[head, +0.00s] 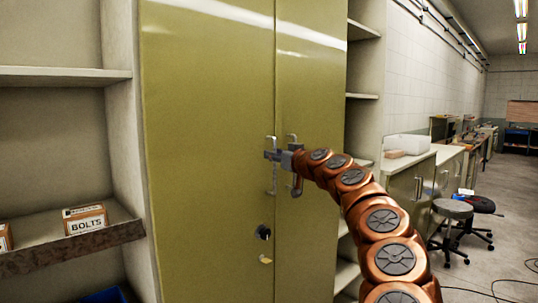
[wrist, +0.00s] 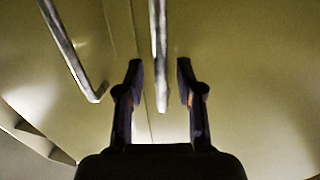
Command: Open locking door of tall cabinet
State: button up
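The tall olive-green cabinet (head: 205,120) stands in the middle of the head view with both doors shut at a vertical seam. Each door has a metal bar handle: the left one (head: 270,178) and the right one (head: 295,185). My gripper (head: 275,155) is at the handles and partly hides them. In the wrist view my gripper (wrist: 159,70) is open, its two fingers apart. One bar handle (wrist: 158,35) appears between the fingertips, with no clear contact. The other handle (wrist: 72,48) is left of the fingers.
A round dark lock or knob (head: 263,232) is on the left door below the handles. Shelves (head: 65,75) stand left, with a box of bolts (head: 85,219). Right are a counter (head: 405,160), a stool (head: 453,209) and open floor (head: 505,245).

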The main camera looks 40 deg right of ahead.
jog(key=shift+w, duration=0.3)
grip_shut()
dwell(0.6)
